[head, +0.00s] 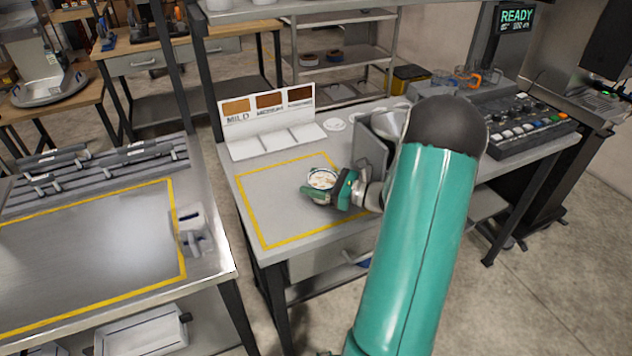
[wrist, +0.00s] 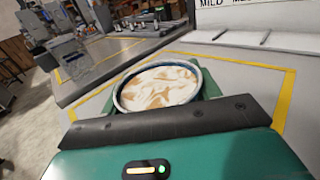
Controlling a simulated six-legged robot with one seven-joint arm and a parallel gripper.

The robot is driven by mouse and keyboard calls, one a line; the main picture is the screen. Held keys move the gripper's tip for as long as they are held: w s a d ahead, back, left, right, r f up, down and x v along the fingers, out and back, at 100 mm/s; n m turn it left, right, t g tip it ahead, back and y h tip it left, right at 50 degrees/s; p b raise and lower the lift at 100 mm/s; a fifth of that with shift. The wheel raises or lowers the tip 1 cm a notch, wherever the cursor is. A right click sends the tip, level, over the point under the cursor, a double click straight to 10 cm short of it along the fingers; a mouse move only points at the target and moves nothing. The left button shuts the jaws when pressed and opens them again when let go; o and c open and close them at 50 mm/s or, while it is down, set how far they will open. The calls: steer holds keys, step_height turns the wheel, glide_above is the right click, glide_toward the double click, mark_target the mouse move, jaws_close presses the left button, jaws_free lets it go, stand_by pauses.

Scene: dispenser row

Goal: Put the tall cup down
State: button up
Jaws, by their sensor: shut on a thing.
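The tall cup (head: 322,181) is in my gripper in the head view, over the yellow-outlined area of the middle table. Its round rim and marbled white and tan contents (wrist: 157,86) fill the middle of the wrist view. The cup looks about upright. My gripper (head: 322,190) is shut around the cup; the green fingers show on both sides of it. The cup's lower body and base are hidden by the gripper, so I cannot tell whether it touches the tabletop (head: 275,215).
A sample board marked MILD (head: 265,106) stands behind the outlined area. A grey box-like thing (head: 371,150) stands close right of my gripper. A control panel with buttons (head: 520,130) is farther right. The outlined area left of the cup is clear. Another table (head: 90,255) stands left across a gap.

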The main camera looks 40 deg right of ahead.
steer(key=shift+f, duration=0.1)
steer(key=o, duration=1.2)
steer(key=v, duration=1.2)
